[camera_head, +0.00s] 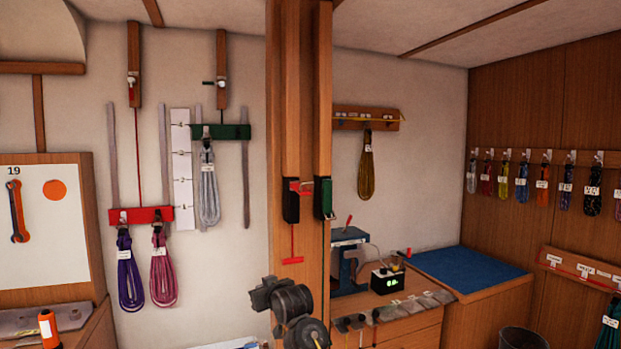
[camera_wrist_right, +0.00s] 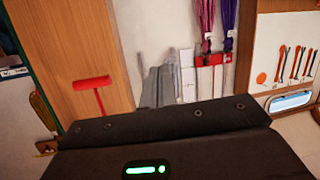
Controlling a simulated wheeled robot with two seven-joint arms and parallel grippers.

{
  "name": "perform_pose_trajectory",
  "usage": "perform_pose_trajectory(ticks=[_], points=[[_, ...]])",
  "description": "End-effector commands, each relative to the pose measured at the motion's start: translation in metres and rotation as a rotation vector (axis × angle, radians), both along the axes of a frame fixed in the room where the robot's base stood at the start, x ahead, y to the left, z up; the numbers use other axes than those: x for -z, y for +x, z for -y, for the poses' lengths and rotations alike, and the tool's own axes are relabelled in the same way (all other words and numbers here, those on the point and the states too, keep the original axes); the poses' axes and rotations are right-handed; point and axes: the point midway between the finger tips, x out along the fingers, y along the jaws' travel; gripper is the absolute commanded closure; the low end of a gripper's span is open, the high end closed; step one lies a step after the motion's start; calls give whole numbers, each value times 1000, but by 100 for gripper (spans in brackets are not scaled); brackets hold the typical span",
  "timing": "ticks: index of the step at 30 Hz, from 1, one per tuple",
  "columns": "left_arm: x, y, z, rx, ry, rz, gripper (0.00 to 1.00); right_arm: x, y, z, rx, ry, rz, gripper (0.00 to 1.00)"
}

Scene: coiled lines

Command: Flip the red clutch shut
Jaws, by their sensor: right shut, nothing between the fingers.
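A red clutch (camera_head: 299,187) sits on the wooden post, over a black housing; its lever appears to stick out sideways, though it is small. A red T-handle (camera_head: 292,260) hangs below it on a red cord, and the T-handle (camera_wrist_right: 92,82) also shows in the right wrist view, which looks upside down. A green clutch (camera_head: 325,198) is beside the red one. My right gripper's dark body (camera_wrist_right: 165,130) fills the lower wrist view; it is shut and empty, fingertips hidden. A dark arm part of mine (camera_head: 290,305) is below the T-handle, apart from it. My left gripper is out of view.
A red rack (camera_head: 140,215) with purple and pink coils hangs on the left wall. A green rack (camera_head: 222,131) hangs higher beside it. A workbench with a blue press (camera_head: 347,255) and a digital box (camera_head: 388,281) stands right of the post. A blue mat (camera_head: 468,268) is beyond.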

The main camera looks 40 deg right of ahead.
Motion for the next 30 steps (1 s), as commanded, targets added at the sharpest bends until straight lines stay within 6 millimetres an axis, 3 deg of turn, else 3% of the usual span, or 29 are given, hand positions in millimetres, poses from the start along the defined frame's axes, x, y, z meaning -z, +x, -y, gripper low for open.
perform_pose_trajectory(ticks=[1,3,6,10,12,16,30], points=[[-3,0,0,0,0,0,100,-68,-11,13,25,-2,87,100],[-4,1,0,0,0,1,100,-140,-33,28,58,-3,180,100],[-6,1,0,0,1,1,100,-222,-75,46,106,0,297,100],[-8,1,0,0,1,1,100,-289,-125,63,157,6,406,100],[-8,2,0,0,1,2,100,-310,-146,68,177,11,445,100],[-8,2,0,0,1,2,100,-328,-166,74,197,17,480,100],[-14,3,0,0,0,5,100,-333,-163,77,199,16,483,100]])
